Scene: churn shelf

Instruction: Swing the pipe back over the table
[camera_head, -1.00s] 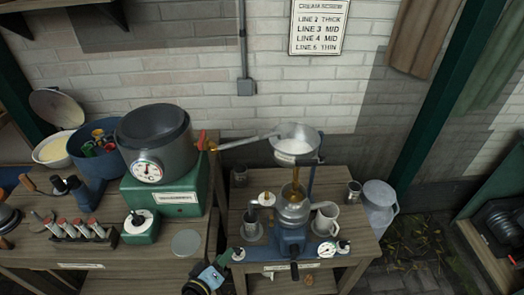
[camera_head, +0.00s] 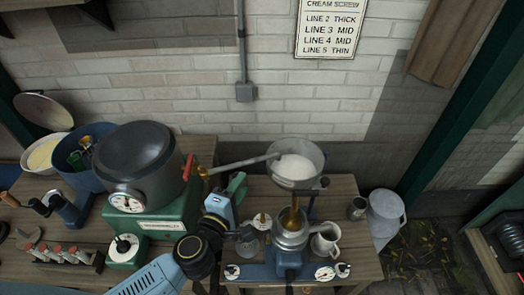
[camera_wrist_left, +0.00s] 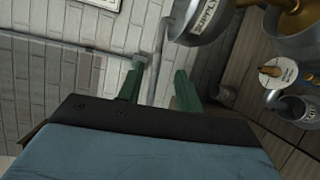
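The grey pipe (camera_head: 240,163) runs from the orange-handled tap (camera_head: 203,172) beside the dark vat (camera_head: 135,160) to the rim of the metal bowl (camera_head: 296,165). The bowl is on top of the blue separator (camera_head: 289,258) and holds white contents. My left gripper (camera_head: 238,184) is just below the middle of the pipe. In the left wrist view, its green fingers (camera_wrist_left: 158,88) are open, with the pale pipe (camera_wrist_left: 159,60) showing between them and gaps on both sides. Whether a finger touches the pipe cannot be told. My right gripper is not in view.
A white jug (camera_head: 324,242) and a dial (camera_head: 325,273) are by the separator. A small metal cup (camera_head: 357,208) stands at the table's right, with a milk churn (camera_head: 385,215) beyond. The brick wall (camera_head: 300,105) is behind.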

